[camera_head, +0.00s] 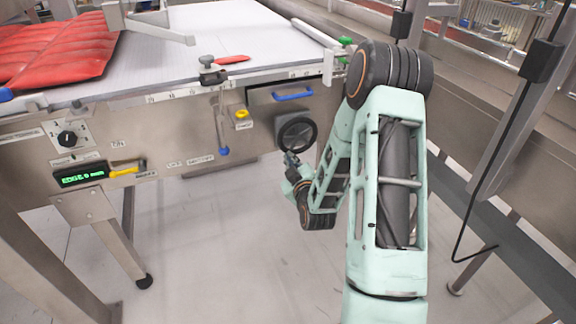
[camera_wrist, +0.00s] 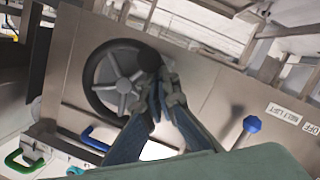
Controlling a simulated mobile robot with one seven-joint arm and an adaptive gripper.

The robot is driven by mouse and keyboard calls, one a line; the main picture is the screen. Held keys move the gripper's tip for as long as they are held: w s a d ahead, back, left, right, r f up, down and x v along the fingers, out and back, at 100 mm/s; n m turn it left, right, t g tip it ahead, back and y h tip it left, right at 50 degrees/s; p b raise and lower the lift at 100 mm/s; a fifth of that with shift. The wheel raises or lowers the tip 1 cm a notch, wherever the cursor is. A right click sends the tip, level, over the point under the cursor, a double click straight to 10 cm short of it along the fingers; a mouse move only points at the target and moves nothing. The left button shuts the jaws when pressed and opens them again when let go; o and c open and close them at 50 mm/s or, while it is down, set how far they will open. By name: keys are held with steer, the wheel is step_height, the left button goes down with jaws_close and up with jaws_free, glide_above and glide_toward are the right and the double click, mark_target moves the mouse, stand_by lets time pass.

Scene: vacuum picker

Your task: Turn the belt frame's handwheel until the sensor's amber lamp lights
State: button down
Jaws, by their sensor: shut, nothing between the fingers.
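The handwheel (camera_head: 297,120), a dark rim around a grey spoked hub, sits on the belt frame's front panel below the blue handle. In the wrist view the handwheel (camera_wrist: 92,70) fills the upper left, with a dark round knob (camera_wrist: 149,60) at its right side. My gripper (camera_head: 290,158) is at the wheel's lower left in the head view. In the wrist view my gripper (camera_wrist: 166,84) has its fingertips close to that knob; whether they touch it I cannot tell. The fingers are shut and empty. I cannot identify the sensor's amber lamp or its state for certain.
A display (camera_head: 82,176) reads "EDGE" and a value in mm in green. A yellow part (camera_head: 241,114), a blue-tipped lever (camera_head: 224,150) and a blue handle (camera_head: 293,95) are on the panel. Red pouches (camera_head: 60,45) lie on the belt. Floor below is clear.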

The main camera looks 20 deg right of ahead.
steer(key=shift+d+f+b, duration=0.35)
steer(key=shift+f+b, duration=0.15)
steer(key=shift+b, duration=0.45)
